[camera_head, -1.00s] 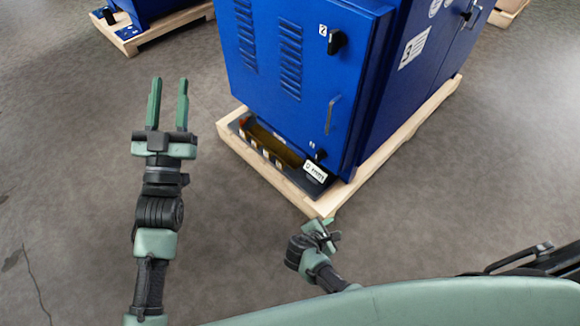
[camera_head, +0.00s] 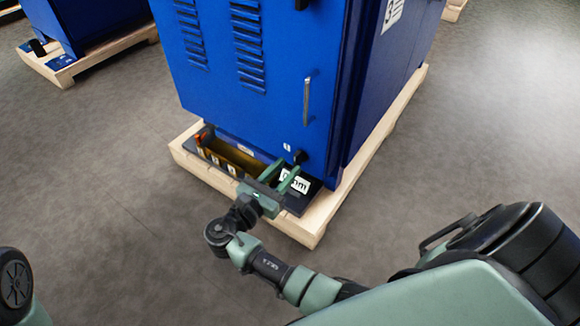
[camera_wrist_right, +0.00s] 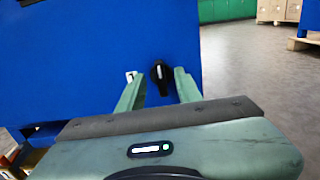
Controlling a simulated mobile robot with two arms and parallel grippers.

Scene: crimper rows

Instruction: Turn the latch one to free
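Latch one is a small black knob (camera_head: 300,157) low on the front of the blue cabinet (camera_head: 240,105), beside a small white label (camera_head: 287,147). In the right wrist view the knob (camera_wrist_right: 160,75) stands roughly upright between my fingers, with the label (camera_wrist_right: 130,76) to its left. My right gripper (camera_head: 286,169) is open in front of the knob, one finger on each side. I cannot tell whether a finger touches it. My left gripper is out of view; only part of my left arm shows at the lower left.
A silver door handle (camera_head: 307,100) is above the knob. A dark tray with a yellowish inside (camera_head: 240,158) juts out below the door, on a wooden pallet (camera_head: 300,232). Another blue cabinet on a pallet (camera_head: 62,75) stands at the far left. The grey floor in front is clear.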

